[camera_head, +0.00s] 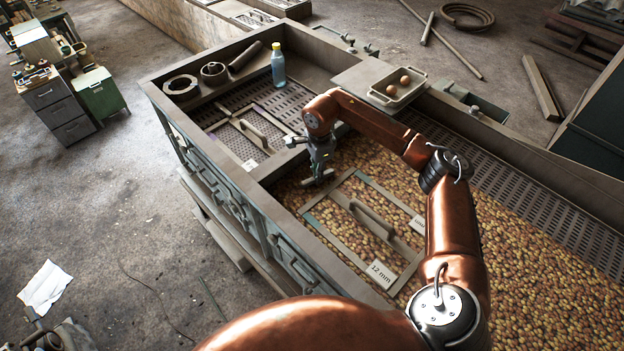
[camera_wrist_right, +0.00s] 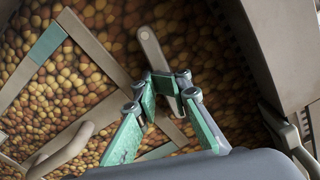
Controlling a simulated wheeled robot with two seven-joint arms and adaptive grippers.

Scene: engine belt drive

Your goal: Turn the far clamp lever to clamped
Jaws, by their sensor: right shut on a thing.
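A flat pale clamp lever (camera_wrist_right: 152,55) with a rounded end shows in the wrist view, standing out from between the green fingers of my right gripper (camera_wrist_right: 165,85). The right gripper is shut on this lever. In the head view my right gripper (camera_head: 320,176) reaches down at the far end of a framed screen panel (camera_head: 338,239) with a bar handle. The fingers hide part of the lever and its pivot, so I cannot tell its exact angle. My left gripper is not in view.
Round brown produce (camera_head: 505,235) covers the bed around the panel. A second handled panel (camera_head: 240,137) lies beyond a crossbar. The machine's side walls rise around the bed.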

